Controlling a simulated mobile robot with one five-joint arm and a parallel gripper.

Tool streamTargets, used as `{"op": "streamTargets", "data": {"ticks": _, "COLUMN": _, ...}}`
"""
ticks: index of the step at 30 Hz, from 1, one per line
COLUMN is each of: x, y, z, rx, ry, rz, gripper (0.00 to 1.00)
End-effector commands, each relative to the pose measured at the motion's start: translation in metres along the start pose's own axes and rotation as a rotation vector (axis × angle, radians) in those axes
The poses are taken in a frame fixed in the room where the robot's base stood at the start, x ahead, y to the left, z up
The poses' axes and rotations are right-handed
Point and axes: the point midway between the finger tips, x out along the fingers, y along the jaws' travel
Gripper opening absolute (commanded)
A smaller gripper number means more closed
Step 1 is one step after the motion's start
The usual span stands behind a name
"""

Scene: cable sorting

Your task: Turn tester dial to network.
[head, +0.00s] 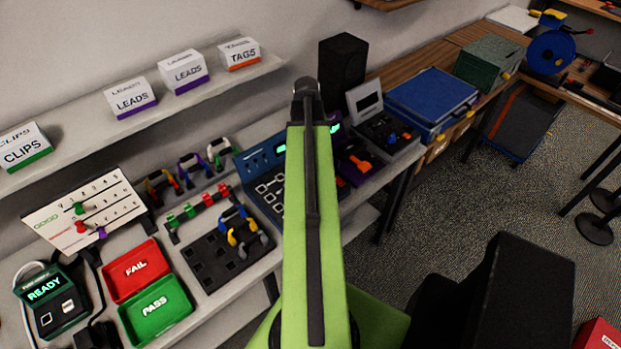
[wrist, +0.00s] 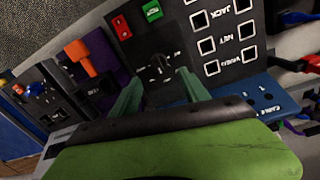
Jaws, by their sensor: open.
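The cable tester (wrist: 198,58) fills the middle of the wrist view, a dark panel with several square ports and a blue edge strip. Its round black dial (wrist: 160,68) is at the panel's lower left, with small marks around it too blurred to read. My gripper (wrist: 161,78) is open. Its two green fingers stand on either side of the dial; I cannot tell whether they touch it. In the head view the tester (head: 266,160) is partly hidden behind my green arm, which also hides the dial and gripper.
A red button (wrist: 122,27) and green button (wrist: 152,12) sit close to the dial. An orange-handled part (wrist: 80,54) lies beside the tester. In the head view, a black speaker-like box (head: 342,70) stands behind, and red FAIL (head: 137,269) and green PASS (head: 155,306) trays lie left.

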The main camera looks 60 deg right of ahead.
Motion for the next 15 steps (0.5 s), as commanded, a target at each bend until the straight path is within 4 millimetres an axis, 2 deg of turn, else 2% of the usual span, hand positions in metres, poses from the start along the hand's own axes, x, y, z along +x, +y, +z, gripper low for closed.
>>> {"op": "streamTargets", "data": {"ticks": 1, "x": 0.023, "y": -0.001, "z": 0.000, "rx": 0.000, "ry": 0.000, "rz": 0.000, "gripper": 0.53}}
{"op": "streamTargets", "data": {"ticks": 7, "x": 0.063, "y": 0.000, "z": 0.000, "rx": 0.001, "ry": 0.000, "rz": 0.000, "gripper": 0.53}}
{"op": "streamTargets", "data": {"ticks": 11, "x": 0.078, "y": 0.000, "z": 0.000, "rx": 0.001, "ry": 0.000, "rz": 0.000, "gripper": 0.53}}
{"op": "streamTargets", "data": {"ticks": 15, "x": 0.080, "y": 0.001, "z": 0.000, "rx": 0.001, "ry": 0.000, "rz": 0.000, "gripper": 0.53}}
